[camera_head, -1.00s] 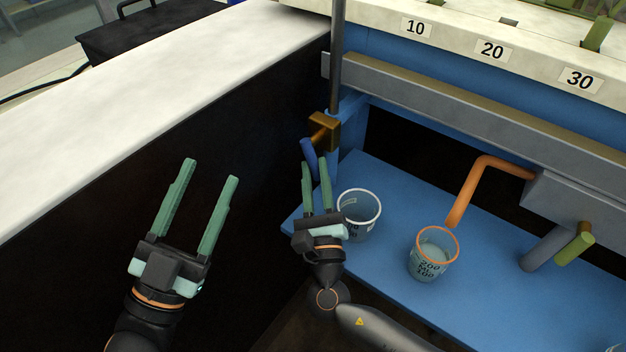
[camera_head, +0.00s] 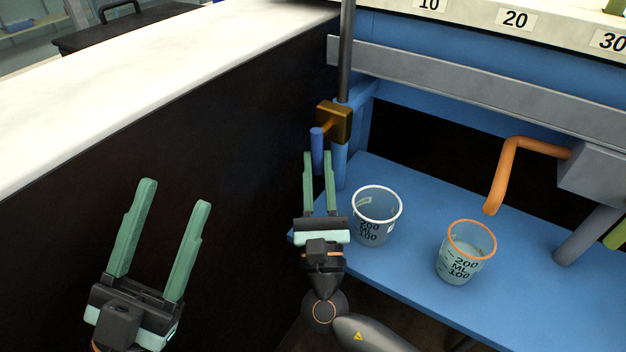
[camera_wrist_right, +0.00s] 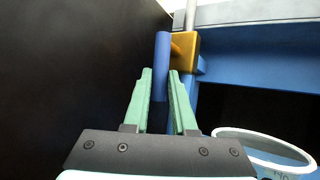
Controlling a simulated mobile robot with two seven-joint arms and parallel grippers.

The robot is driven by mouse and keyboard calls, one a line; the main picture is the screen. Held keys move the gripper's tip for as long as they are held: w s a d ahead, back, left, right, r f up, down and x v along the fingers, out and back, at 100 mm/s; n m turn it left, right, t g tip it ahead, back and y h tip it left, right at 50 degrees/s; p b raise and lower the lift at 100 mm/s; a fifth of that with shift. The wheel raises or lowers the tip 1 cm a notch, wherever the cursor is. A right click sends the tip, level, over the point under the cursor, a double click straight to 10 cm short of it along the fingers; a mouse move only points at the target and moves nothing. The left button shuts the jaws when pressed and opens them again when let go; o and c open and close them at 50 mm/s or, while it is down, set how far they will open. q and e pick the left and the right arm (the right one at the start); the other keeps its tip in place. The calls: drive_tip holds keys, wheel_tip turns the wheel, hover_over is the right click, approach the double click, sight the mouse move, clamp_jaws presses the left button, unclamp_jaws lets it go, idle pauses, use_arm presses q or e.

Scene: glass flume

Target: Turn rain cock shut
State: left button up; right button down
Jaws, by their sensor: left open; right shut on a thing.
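The rain cock is a brass block (camera_head: 335,122) on a grey vertical pipe (camera_head: 346,50), with a blue lever handle (camera_head: 317,150) hanging down at its left. My right gripper (camera_head: 318,156) is below the brass block, its green fingers pointing up with the lower end of the blue handle between them. In the right wrist view the blue handle (camera_wrist_right: 162,68) stands upright between the fingertips (camera_wrist_right: 160,74), and the brass block (camera_wrist_right: 185,50) is at its right. My left gripper (camera_head: 175,192) is open and empty in front of the dark side panel, well away from the cock.
A white-rimmed beaker (camera_head: 376,221) stands on the blue shelf (camera_head: 400,275) just right of my right gripper. An orange-rimmed beaker (camera_head: 467,254) holding liquid stands further right, near a bent orange pipe (camera_head: 505,175). A pale counter (camera_head: 150,85) runs along the left.

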drive_tip(key=shift+w+r+m+t+h+b, duration=0.15)
drive_tip(key=shift+m+t+h+b, duration=0.2)
drive_tip(key=shift+m+b, duration=0.25)
drive_tip(key=c, duration=0.7)
unclamp_jaws()
drive_tip(key=shift+a, duration=0.1)
drive_tip(key=shift+c, duration=0.2)
drive_tip(key=shift+f, duration=0.2)
drive_tip(key=v, duration=0.7)
drive_tip(key=shift+s+p, duration=0.3)
drive_tip(key=shift+p, duration=0.05)
